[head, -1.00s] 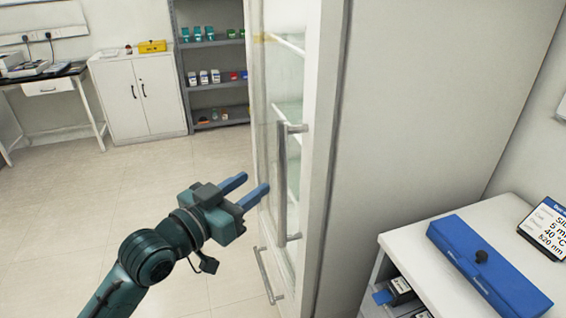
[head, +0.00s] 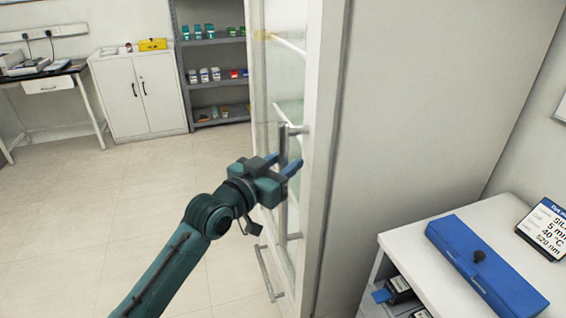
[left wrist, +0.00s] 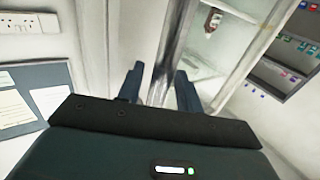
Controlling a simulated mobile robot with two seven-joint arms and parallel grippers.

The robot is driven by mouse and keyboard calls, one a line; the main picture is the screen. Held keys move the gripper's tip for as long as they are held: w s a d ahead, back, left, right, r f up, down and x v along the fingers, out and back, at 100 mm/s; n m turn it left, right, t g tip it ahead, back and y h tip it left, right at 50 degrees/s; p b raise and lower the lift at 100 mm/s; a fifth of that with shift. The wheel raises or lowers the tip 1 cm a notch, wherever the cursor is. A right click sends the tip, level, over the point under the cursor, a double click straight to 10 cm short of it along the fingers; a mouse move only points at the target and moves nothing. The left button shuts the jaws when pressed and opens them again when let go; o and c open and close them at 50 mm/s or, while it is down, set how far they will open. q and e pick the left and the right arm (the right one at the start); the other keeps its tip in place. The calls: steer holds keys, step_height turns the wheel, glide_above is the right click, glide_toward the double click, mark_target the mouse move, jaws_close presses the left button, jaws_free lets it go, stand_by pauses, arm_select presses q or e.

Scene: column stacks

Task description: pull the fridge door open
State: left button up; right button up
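The fridge (head: 430,110) stands tall and pale at the centre right of the head view, with its glass fridge door (head: 283,65) facing left. The door looks closed. A vertical metal handle (head: 283,215) runs along the door; it also shows in the left wrist view (left wrist: 167,65). My left gripper (head: 282,163) is at the handle's upper half. Its blue fingers are open, one on each side of the bar, with the handle between them in the wrist view. I cannot tell whether either finger touches it. My right gripper is not in view.
A lower handle (head: 268,275) sits on the fridge below. A white bench (head: 420,242) with a blue case (head: 485,265) stands at the right. A white cabinet (head: 140,95) and grey shelves (head: 215,75) are at the back. The floor (head: 90,210) to the left is clear.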

arm_select(q)
jaws_close()
steer(key=shift+a, duration=0.15)
stand_by(0.4)
